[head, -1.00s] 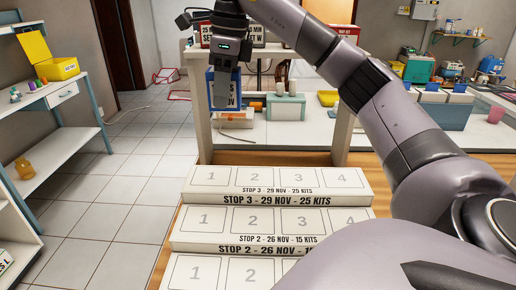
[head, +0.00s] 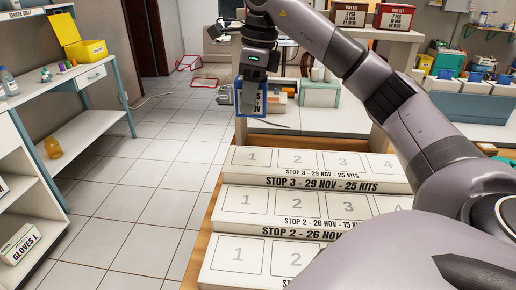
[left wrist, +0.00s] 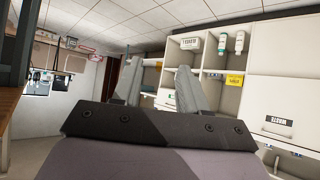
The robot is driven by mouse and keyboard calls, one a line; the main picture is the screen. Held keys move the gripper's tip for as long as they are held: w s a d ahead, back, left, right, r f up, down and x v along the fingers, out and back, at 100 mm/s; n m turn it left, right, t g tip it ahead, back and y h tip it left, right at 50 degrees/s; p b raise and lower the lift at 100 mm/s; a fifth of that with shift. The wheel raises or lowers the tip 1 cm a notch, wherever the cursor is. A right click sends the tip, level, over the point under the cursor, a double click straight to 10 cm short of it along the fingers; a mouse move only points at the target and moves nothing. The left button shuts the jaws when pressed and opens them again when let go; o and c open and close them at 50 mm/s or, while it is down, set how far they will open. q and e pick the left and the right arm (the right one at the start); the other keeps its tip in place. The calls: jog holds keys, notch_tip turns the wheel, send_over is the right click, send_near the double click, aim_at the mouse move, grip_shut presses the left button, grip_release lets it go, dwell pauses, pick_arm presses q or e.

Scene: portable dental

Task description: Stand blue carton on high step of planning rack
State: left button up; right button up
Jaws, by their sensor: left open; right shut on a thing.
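The blue carton (head: 263,103) hangs in my right gripper (head: 251,94), which is shut on it. The fingers cover much of its near face. In the head view the carton is above and behind the left end of the planning rack's high step (head: 313,160), apart from it. The white rack has stepped rows with numbered slots. The high step is labelled STOP 3, and slots 1 to 4 look empty. My left gripper (left wrist: 160,88) shows only in the left wrist view, open and empty.
The lower STOP 2 step (head: 280,202) and a front step (head: 245,262) also look bare. Behind the rack is a white shelf unit (head: 305,118) with boxes. A blue-framed side bench (head: 85,100) stands at left, with clear floor (head: 150,180) between.

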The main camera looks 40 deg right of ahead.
notch_tip(320, 180, down, 12)
jog(key=shift+r+b, duration=0.25)
jog(key=shift+b, duration=0.05)
jog(key=shift+f, duration=0.1)
jog(key=o, duration=1)
jog(key=shift+o, duration=0.2)
jog(key=r, duration=0.4)
jog(key=s+r+p, duration=0.1)
jog(key=r, duration=0.3)
jog(key=d+r, duration=0.1)
jog(key=r, duration=0.3)
jog(key=shift+s, duration=0.2)
